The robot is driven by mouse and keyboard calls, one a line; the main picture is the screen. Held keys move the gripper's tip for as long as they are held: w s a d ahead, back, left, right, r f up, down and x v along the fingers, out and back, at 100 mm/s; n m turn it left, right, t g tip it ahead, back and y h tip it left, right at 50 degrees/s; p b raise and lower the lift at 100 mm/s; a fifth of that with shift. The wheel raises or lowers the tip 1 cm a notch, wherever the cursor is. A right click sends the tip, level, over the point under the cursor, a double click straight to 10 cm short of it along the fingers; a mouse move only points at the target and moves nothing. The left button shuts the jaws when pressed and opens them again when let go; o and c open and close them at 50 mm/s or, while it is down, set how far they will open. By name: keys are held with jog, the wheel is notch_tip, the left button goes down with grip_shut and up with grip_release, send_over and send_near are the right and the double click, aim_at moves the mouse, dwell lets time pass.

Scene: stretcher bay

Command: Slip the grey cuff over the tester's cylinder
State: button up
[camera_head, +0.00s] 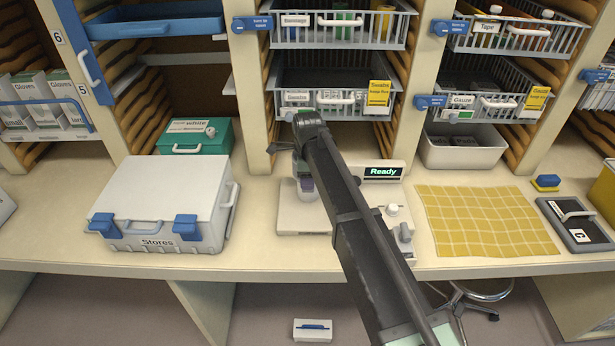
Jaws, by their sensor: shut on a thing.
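The tester (301,220) is a pale flat unit on the counter, with a lit display (383,171) reading "Ready". A pale upright cylinder (307,195) stands on its left part, partly hidden by my arm. My gripper (297,150) is above the cylinder, seen from behind my dark arm, shut on what seems to be the grey cuff. The cuff is mostly hidden; a small dark grey-purple patch (305,184) shows at the cylinder. I cannot tell whether the cuff is around the cylinder or above it.
A white Stores case (160,195) stands left of the tester, with a green box (195,141) behind it. A yellow cloth (485,220) and a dark clipboard (577,222) lie to the right. A wire basket (330,85) hangs close behind my gripper.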

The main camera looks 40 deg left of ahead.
jog(key=shift+r+p, duration=0.65)
jog(key=shift+r, duration=0.15)
jog(key=o, duration=1.1)
